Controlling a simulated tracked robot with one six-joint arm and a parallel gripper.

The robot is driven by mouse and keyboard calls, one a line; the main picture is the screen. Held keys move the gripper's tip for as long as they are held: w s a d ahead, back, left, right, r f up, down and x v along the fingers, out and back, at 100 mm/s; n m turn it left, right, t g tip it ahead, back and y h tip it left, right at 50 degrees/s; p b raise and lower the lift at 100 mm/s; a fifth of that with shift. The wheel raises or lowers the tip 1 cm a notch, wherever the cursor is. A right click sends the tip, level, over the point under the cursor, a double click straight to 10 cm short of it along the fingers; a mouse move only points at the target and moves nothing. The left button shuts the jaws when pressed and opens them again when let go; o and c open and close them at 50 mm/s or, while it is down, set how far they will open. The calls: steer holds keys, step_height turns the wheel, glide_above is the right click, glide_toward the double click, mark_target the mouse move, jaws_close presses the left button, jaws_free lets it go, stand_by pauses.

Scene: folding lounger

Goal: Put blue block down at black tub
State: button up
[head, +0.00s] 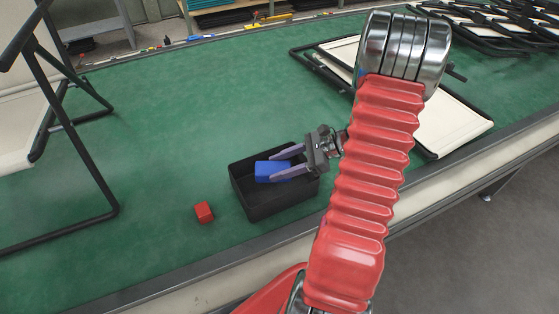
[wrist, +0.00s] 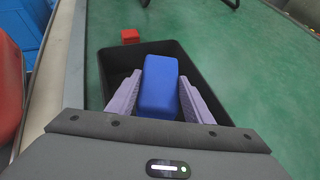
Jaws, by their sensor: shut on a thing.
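A blue block (head: 271,170) is between the two pale purple fingers of my gripper (head: 279,164). In the wrist view the blue block (wrist: 158,88) is gripped by my gripper (wrist: 160,92), with a finger on each side. The black tub (head: 263,211) stands on the green table top, and the block and fingers are over its opening. The tub's rim also shows in the wrist view (wrist: 105,65). I cannot tell exactly how high the block is above the tub's floor. The tub's floor under the block is hidden.
A small red block (head: 204,212) lies left of the tub on the green table (head: 150,140). A folding lounger frame (head: 65,135) stands at the left. A folded lounger (head: 440,115) lies at the right. Tools lie along the far edge.

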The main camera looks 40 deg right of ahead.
steer(key=shift+f, duration=1.35)
steer(key=o, duration=1.1)
steer(key=v, duration=1.4)
steer(key=shift+w+a, duration=0.1)
steer(key=shift+w, duration=0.05)
